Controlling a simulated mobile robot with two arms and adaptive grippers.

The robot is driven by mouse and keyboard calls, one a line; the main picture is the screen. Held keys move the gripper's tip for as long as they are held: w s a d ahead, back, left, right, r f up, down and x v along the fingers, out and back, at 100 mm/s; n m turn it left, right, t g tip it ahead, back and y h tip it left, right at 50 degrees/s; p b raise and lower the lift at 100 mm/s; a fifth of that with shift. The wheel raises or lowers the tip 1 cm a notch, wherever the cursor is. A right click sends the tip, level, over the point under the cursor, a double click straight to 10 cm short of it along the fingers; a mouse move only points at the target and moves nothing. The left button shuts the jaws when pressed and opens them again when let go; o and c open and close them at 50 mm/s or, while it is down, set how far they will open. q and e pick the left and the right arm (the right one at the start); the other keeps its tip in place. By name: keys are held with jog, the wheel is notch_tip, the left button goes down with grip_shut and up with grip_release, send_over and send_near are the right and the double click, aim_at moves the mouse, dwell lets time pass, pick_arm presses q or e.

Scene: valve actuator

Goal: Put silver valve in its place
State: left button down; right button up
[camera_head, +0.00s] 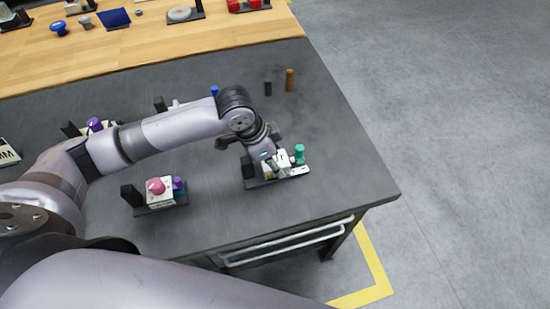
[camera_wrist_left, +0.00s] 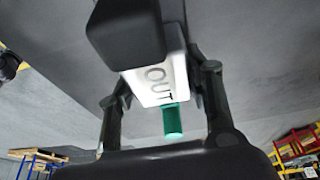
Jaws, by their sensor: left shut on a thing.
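My left gripper (camera_head: 283,162) reaches down to a stand (camera_head: 250,184) near the front right of the dark table. A green cylinder (camera_wrist_left: 173,122) shows at the end of the block; the green piece (camera_head: 299,153) also shows in the head view. A black block (camera_wrist_left: 126,32) adjoins the white one. I cannot make out a separate silver valve; the gripper hides part of the stand. My right gripper is out of view.
A similar stand with a pink knob (camera_head: 156,186) and purple piece (camera_head: 179,185) is left of my gripper. A brass cylinder (camera_head: 289,80) and a small dark one (camera_head: 268,88) stand behind. The table's right part is clear.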

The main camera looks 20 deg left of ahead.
pick_arm(q)
jog(key=c, duration=0.8)
grip_release()
jog(key=v, duration=1.2)
jog(key=shift+r+b, duration=0.1)
jog(key=shift+b, duration=0.25)
